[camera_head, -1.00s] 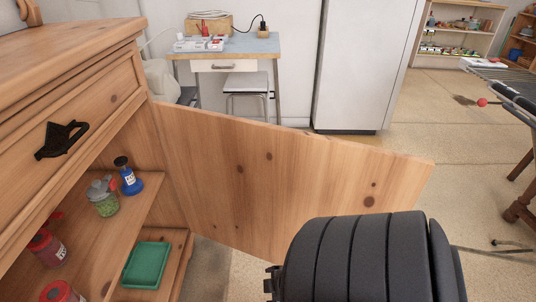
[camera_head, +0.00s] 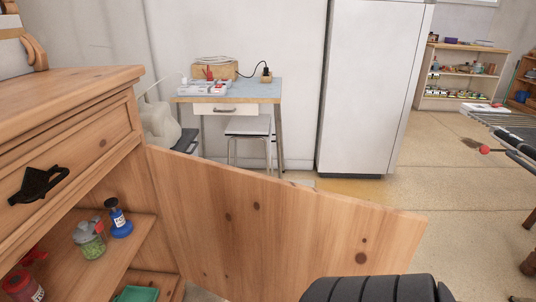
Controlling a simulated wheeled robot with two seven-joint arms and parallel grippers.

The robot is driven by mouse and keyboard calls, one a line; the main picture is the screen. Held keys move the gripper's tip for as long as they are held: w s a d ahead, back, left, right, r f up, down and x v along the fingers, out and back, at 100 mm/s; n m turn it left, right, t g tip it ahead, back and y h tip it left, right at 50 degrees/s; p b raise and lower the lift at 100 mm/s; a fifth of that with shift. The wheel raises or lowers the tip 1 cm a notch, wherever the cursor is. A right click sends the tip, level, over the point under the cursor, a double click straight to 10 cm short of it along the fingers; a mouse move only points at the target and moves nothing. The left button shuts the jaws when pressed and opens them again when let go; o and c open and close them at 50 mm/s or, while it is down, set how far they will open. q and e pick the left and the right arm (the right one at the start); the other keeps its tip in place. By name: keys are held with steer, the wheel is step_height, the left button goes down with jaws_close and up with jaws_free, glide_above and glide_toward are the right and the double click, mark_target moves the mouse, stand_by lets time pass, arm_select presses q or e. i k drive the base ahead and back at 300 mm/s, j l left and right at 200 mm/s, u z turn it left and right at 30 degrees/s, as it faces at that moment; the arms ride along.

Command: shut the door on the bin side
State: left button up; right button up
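A wooden cabinet door (camera_head: 270,220) stands wide open, hinged at the right edge of the pine dresser (camera_head: 75,115) and reaching out to the right across the view. Inside the dresser, a blue jar (camera_head: 119,222) and a green jar (camera_head: 91,242) stand on the shelf, with a red jar (camera_head: 22,286) at the lower left. A green tray or bin (camera_head: 137,294) shows at the bottom edge. A dark ribbed part of my arm shows at the bottom, in front of the door's lower right part. Neither gripper's fingers are visible.
A dresser drawer with a black handle (camera_head: 38,185) is shut above the shelf. Behind the door stand a small table (camera_head: 262,90), a stool (camera_head: 248,126) and a white fridge (camera_head: 372,90). Open floor (camera_head: 460,215) lies to the right; a dark table (camera_head: 510,125) stands at the right edge.

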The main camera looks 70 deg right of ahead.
mark_target(236, 233)
steer(key=k+l+u, duration=0.1)
steer(key=k+l, duration=0.15)
steer(key=l, duration=0.25)
steer(key=k+l+u, duration=0.1)
steer(key=k+l, duration=0.2)
steer(key=l, duration=0.2)
steer(key=k+l+u, duration=0.1)
steer(key=k+l, duration=0.2)
steer(key=l, duration=0.15)
steer(key=k+l, duration=0.3)
steer(key=l, duration=0.15)
steer(key=l+u, duration=0.1)
steer(key=l, duration=0.5)
steer(key=k+l+u, duration=0.1)
steer(key=l, duration=0.5)
steer(key=l+u, duration=0.1)
steer(key=l, duration=0.45)
steer(key=k, duration=0.05)
